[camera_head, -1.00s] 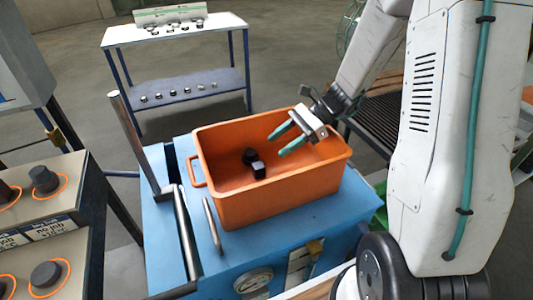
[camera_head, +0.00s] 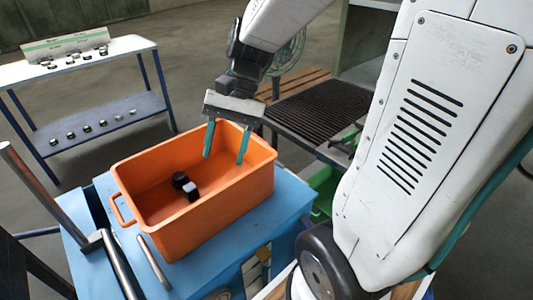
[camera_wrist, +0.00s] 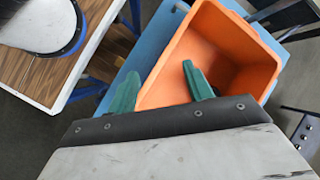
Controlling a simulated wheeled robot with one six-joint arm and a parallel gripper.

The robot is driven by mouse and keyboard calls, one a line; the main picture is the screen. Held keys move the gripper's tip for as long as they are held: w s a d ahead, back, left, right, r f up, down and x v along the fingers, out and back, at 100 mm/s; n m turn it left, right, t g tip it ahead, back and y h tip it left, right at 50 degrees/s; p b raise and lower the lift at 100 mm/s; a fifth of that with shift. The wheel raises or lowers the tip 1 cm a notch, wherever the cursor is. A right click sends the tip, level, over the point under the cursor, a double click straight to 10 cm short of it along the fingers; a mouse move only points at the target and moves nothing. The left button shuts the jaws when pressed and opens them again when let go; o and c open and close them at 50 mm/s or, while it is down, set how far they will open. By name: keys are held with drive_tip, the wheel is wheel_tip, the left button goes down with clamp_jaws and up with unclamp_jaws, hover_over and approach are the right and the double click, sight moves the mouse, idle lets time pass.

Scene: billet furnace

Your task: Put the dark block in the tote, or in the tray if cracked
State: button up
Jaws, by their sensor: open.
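The orange tote (camera_head: 245,180) stands on a blue cart in the head view. Two small dark pieces lie on its floor: a round one (camera_head: 180,180) and a blockier one (camera_head: 191,190), close together. I cannot tell whether either is cracked. My gripper (camera_head: 225,146) is open and empty, its green fingers pointing down over the far right part of the tote. In the wrist view the open fingers (camera_wrist: 158,85) show with the tote (camera_wrist: 258,55) beyond them; the dark pieces do not show there. I cannot make out a tray for cracked blocks with certainty.
A two-level rack (camera_head: 85,120) with several small dark pieces stands at the back left. A dark slatted grate (camera_head: 320,105) lies at the right behind the tote. A green bin (camera_head: 325,185) sits low beside the cart. Metal bars (camera_head: 55,205) rise at the cart's left.

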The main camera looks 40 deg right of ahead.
drive_tip(key=s+r+n+t+h, duration=0.1)
drive_tip(key=s+r+n+h, duration=0.1)
drive_tip(key=s+n+h, duration=0.1)
drive_tip(key=s+d+r+n+t+h, duration=0.1)
drive_tip(key=s+r+n+t+h, duration=0.1)
drive_tip(key=s+n, duration=0.3)
drive_tip(key=shift+s+d+n+t+h, duration=0.25)
drive_tip(key=shift+s+h, duration=0.35)
drive_tip(key=shift+s, duration=0.9)
